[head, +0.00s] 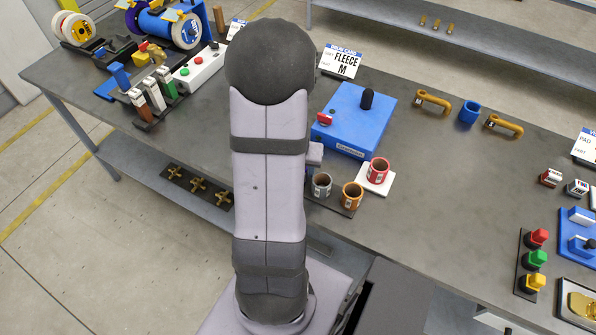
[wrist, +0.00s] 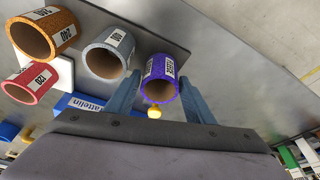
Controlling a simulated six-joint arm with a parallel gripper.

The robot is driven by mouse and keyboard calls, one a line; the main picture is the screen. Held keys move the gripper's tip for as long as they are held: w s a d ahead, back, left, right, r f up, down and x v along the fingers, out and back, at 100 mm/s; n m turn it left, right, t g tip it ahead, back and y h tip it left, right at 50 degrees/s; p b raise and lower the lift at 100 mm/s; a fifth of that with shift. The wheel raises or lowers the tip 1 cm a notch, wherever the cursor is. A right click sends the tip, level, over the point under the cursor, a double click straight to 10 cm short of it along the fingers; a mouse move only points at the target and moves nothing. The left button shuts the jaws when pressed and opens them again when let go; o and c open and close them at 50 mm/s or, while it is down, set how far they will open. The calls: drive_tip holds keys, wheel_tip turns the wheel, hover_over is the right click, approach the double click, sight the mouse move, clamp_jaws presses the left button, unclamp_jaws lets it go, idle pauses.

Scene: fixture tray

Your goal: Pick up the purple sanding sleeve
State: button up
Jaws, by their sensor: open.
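The purple sanding sleeve (wrist: 158,70), a short hollow tube with a white label, shows in the wrist view between the two fingers of my gripper (wrist: 160,88). The fingers are open, one on each side of it; I cannot tell whether either touches it. In the head view my arm hides the purple sleeve and most of the gripper. A grey sleeve (head: 321,186) and an orange sleeve (head: 352,196) stand on a dark plate (head: 335,206). They also show in the wrist view as the grey sleeve (wrist: 108,52) and orange sleeve (wrist: 42,34).
A red sleeve (head: 377,172) stands on a white pad (head: 388,187) close by. A blue box (head: 352,120) with a black knob lies behind the sleeves. A small yellow ball-like thing (wrist: 155,112) shows below the purple sleeve's opening. Bare bench (head: 450,210) lies to the right.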

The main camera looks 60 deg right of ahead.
drive_tip(key=shift+d+f, duration=0.1)
drive_tip(key=shift+f, duration=0.35)
drive_tip(key=shift+c, duration=0.5)
drive_tip(key=c, duration=0.5)
drive_tip(key=shift+o, duration=0.2)
drive_tip(key=shift+r, duration=0.1)
wheel_tip(320, 180, up, 10)
